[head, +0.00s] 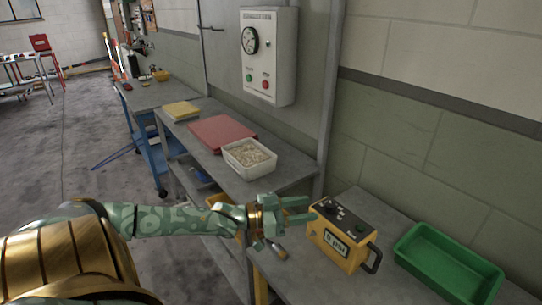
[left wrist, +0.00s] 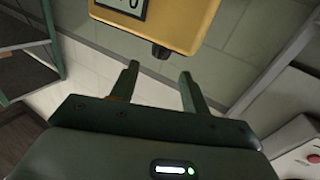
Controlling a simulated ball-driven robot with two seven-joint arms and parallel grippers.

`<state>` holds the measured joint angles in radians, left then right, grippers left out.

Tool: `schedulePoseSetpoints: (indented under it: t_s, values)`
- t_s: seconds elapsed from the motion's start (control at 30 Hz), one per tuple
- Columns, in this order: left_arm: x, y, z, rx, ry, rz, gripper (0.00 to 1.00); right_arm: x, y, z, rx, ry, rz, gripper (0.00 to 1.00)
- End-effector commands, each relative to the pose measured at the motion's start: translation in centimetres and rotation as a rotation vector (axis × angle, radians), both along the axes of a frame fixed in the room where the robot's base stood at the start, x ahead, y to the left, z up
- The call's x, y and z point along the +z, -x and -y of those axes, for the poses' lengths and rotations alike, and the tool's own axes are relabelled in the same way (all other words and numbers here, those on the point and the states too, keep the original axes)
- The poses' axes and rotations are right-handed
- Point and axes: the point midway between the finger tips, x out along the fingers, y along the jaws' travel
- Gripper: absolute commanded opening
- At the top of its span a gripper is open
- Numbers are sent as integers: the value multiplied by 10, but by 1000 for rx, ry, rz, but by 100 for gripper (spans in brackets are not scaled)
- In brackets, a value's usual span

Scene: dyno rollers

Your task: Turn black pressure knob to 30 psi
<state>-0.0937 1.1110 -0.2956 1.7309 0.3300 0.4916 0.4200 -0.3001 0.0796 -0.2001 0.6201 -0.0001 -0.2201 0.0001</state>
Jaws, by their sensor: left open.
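A yellow pressure box (head: 334,245) with a display on its front and dark controls on top stands on the grey bench at the lower right. Its display is too small to read surely. In the left wrist view the yellow box (left wrist: 180,20) is at the top, and a black knob (left wrist: 160,51) sticks out of its near side. My left gripper (head: 310,209) is open and empty, just left of the box. In the left wrist view its fingertips (left wrist: 159,71) point at the knob, one toward each side, seemingly short of it.
A green tray (head: 450,262) lies right of the box. A white bin of pale pieces (head: 249,171), a red flat case (head: 221,133) and a yellow item (head: 181,110) are on the farther bench. A wall panel (head: 283,60) with gauge and buttons hangs above.

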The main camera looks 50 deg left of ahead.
Motion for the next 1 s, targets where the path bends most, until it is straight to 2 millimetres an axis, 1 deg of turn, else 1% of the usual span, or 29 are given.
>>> schedulePoseSetpoints:
  t_s: [0.03,0.2,0.3,0.4,0.57,1.0]
  values:
    - [3,12,-6,1,-1,-4,46,9,-3,0,0,0,6,36]
    - [3,45,-25,0,-1,-3,46,22,-6,0,0,0,16,36]
    - [3,59,-33,1,-1,-2,46,28,-8,0,0,0,19,36]
    - [2,68,-38,-1,0,0,46,31,-9,0,0,0,20,36]
    - [1,74,-41,-1,1,1,46,32,-9,0,0,0,21,36]
    - [0,73,-41,-1,1,1,46,31,-9,0,0,0,21,36]
